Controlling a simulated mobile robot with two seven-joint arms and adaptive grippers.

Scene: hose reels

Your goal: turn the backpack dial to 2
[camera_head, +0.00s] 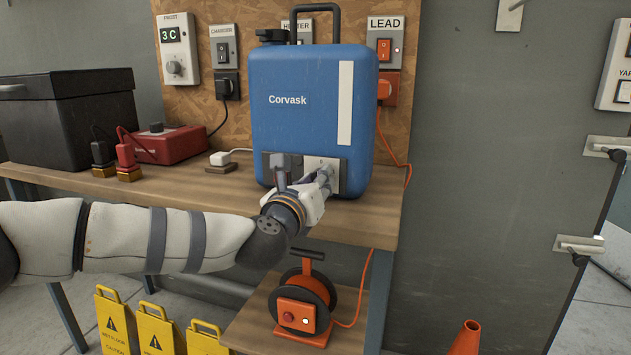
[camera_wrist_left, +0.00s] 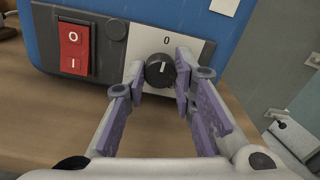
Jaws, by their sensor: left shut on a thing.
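The blue backpack (camera_head: 305,125), marked "Corvask", stands upright on the wooden bench. Its lower front has a dark switch panel and a pale dial plate. In the left wrist view, a small black dial (camera_wrist_left: 160,70) with a light pointer line sits on the pale plate (camera_wrist_left: 180,45) under a "0". The pointer is roughly upward; other numbers are not visible. My left gripper (camera_head: 322,178) is at the dial, and the left wrist view shows its purple-padded fingers (camera_wrist_left: 160,88) shut on it from both sides. The dial is hidden behind the gripper in the head view. My right gripper is not in view.
A red rocker switch (camera_wrist_left: 75,50) is left of the dial. A red box (camera_head: 170,145) and black crate (camera_head: 70,115) stand on the bench to the left. An orange cable reel (camera_head: 305,300) sits on the lower shelf, its cord rising beside the bench.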

